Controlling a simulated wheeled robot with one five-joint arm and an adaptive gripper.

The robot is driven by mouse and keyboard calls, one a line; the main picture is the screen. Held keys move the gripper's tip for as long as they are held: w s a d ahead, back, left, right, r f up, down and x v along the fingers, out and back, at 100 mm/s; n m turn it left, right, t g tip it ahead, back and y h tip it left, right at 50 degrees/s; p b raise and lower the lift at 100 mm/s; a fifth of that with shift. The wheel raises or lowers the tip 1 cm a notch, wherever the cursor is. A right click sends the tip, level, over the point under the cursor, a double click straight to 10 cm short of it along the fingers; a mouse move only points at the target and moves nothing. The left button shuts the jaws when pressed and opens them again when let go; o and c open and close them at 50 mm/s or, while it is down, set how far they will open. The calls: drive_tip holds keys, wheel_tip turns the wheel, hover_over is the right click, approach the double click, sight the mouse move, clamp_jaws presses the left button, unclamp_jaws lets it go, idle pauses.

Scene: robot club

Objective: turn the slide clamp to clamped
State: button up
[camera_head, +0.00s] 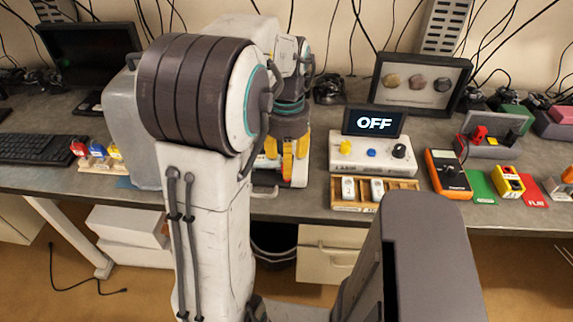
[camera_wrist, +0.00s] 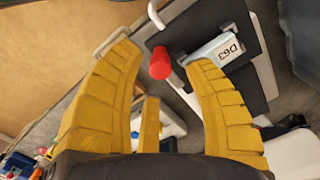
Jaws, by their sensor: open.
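In the wrist view a device with a black plate (camera_wrist: 240,18), a white block marked D63 (camera_wrist: 218,46) and a red knob (camera_wrist: 160,64) on a pale lever is ahead of my gripper. I take it to be the slide clamp. My gripper (camera_wrist: 163,58) is open, with its yellow fingers on either side of the red knob. I cannot tell whether they touch it. In the head view my gripper (camera_head: 287,160) hangs low over the bench edge. It and my arm hide most of the device there, and the clamp's setting is unclear.
A white control box (camera_head: 372,155) under an OFF screen (camera_head: 374,122) stands right of my gripper, behind a wooden tray (camera_head: 405,184). An orange meter (camera_head: 447,173) is farther right. A keyboard (camera_head: 37,149) lies left. A framed case (camera_head: 418,82) stands at the back.

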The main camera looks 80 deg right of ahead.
drive_tip(key=shift+f, duration=1.2)
clamp_jaws()
